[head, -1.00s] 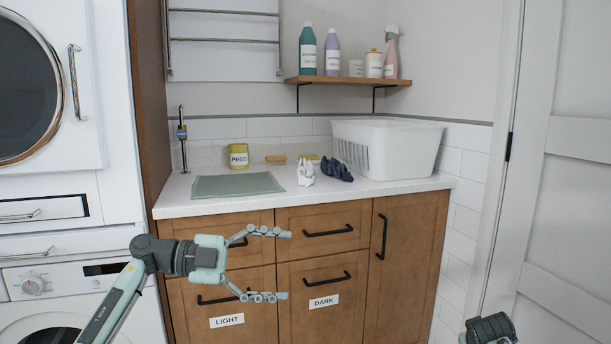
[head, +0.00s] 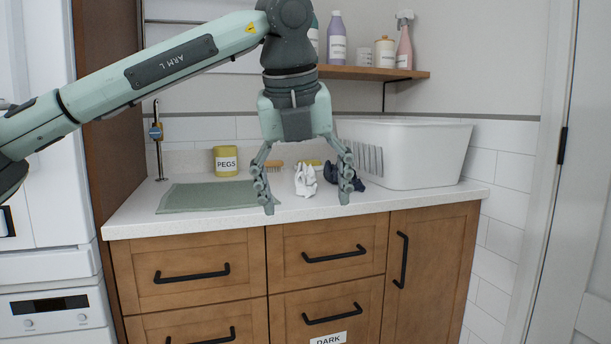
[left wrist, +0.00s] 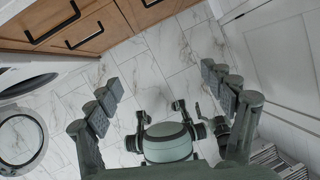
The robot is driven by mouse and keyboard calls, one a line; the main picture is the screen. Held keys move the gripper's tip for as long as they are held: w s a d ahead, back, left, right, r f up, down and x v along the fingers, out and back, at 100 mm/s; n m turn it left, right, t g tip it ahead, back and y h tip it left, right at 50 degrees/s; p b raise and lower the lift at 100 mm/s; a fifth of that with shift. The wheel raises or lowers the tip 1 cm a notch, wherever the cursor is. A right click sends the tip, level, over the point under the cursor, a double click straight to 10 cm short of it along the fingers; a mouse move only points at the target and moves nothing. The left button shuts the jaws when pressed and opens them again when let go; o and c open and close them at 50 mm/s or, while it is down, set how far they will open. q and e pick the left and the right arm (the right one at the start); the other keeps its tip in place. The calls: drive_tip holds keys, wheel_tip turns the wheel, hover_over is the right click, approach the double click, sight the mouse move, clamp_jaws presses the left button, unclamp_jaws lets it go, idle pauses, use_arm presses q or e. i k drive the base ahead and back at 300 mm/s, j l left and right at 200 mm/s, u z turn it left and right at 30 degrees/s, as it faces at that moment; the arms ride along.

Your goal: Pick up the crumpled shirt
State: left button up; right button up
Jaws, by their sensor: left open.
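Two small crumpled cloths lie on the counter: a white one (head: 305,180) and a dark navy one (head: 358,178) just right of it. I cannot tell which is the shirt. My left gripper (head: 307,203) points down, open and empty, in front of the cloths in the head view. The white cloth shows between its fingers; the right finger partly hides the dark one. Contact is not visible. In the left wrist view the open fingers (left wrist: 158,80) show above floor tiles, with no cloth. My right gripper is out of view.
A white basket (head: 425,155) stands right of the cloths. A yellow PEGS tin (head: 225,161), a brush (head: 273,165) and a green mat (head: 205,197) are to the left. A shelf (head: 385,73) with bottles hangs above. Wooden drawers (head: 200,272) are below.

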sight(306, 178)
drive_tip(key=i, duration=1.35)
